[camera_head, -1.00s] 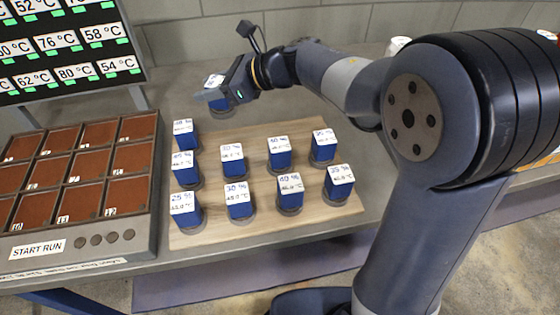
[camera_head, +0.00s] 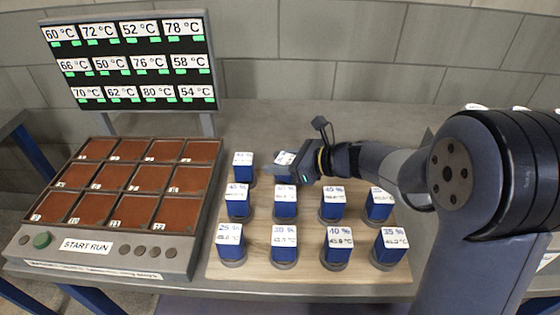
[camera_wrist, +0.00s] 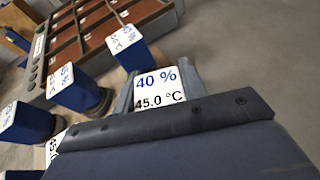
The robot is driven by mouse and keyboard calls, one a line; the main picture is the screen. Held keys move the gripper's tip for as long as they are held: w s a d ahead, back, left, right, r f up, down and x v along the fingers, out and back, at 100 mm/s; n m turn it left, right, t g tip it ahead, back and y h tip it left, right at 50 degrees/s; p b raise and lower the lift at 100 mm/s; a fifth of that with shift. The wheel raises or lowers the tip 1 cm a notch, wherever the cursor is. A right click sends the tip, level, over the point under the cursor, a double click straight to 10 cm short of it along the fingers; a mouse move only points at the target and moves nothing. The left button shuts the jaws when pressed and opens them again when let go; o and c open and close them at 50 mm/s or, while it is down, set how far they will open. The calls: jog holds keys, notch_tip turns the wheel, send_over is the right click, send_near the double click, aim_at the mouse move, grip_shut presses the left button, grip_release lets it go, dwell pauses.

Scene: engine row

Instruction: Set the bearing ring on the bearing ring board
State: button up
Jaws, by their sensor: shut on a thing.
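I see no thing that is plainly a bearing ring or a board marked for one. My gripper (camera_head: 284,163) is shut on a blue block with a white label on top (camera_head: 286,157). In the wrist view the held block's label (camera_wrist: 158,88) reads 40 % and 45.0 °C, and it sits between the two fingers. The gripper is at the back of a wooden board (camera_head: 222,268), behind the second block from the left (camera_head: 285,202) of the middle row. The held block's underside is hidden, so its height above the board cannot be told.
Several similar blue blocks, such as the front-left one (camera_head: 231,246), stand on dark round bases on the board. A grey tray with brown cells (camera_head: 190,250) and a START RUN label is at left. A temperature display (camera_head: 130,62) stands behind it. Grey table is clear behind the board.

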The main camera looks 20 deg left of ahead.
jog(key=shift+f, duration=0.15)
jog(key=o, duration=1.3)
jog(key=shift+r, duration=0.3)
jog(key=b+v, duration=0.1)
jog(key=v, duration=1.1)
jog(key=shift+f, duration=0.2)
